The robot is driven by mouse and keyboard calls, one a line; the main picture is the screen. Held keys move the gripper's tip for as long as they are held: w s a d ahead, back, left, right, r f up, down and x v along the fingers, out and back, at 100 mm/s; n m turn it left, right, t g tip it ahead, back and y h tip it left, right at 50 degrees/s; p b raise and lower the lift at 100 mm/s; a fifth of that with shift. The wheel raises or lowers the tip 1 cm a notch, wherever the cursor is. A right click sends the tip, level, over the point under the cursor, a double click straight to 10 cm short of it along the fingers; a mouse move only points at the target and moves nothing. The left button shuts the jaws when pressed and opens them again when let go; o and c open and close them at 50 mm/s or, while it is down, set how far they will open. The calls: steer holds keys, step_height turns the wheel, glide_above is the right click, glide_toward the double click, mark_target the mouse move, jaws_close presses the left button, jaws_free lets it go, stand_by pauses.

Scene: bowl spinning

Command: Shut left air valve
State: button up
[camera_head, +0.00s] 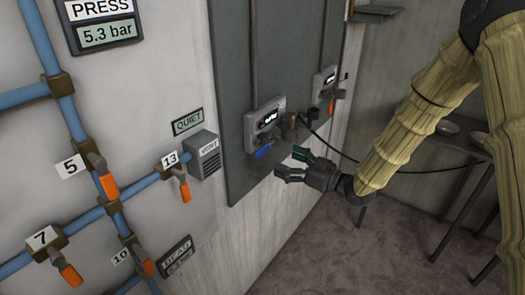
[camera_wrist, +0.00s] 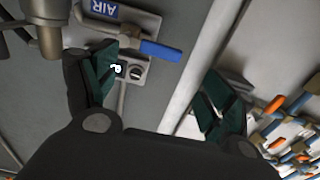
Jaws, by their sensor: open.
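The left air valve has a blue lever (camera_head: 263,152) under a grey plate (camera_head: 251,129) on the dark wall panel. In the wrist view the blue lever (camera_wrist: 161,50) lies beside an upside-down AIR label (camera_wrist: 104,10) and points right. My gripper (camera_head: 289,163) is open and empty, to the right of the lever and slightly lower in the head view. In the wrist view my gripper (camera_wrist: 163,82) has its green-padded fingers spread, with the lever beyond the gap between them. No contact with the lever shows. A second plate with an orange lever (camera_head: 331,106) is farther right.
Blue pipes (camera_head: 75,125) with several orange-handled valves run along the left wall. A brass-coloured fitting (camera_head: 291,127) and a black hose (camera_head: 345,152) are right of the blue-lever plate. A dark table (camera_head: 457,148) stands at the right. Floor (camera_head: 330,250) below my gripper is clear.

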mark_target(264, 152)
steer(key=p+x, duration=0.3)
steer(key=x, duration=0.6)
steer(key=shift+w+a+f, duration=0.1)
steer(key=shift+w+a, duration=0.1)
steer(key=shift+a, duration=0.15)
steer(key=shift+c, duration=0.2)
steer(key=c, duration=1.4)
steer(key=shift+f, duration=0.15)
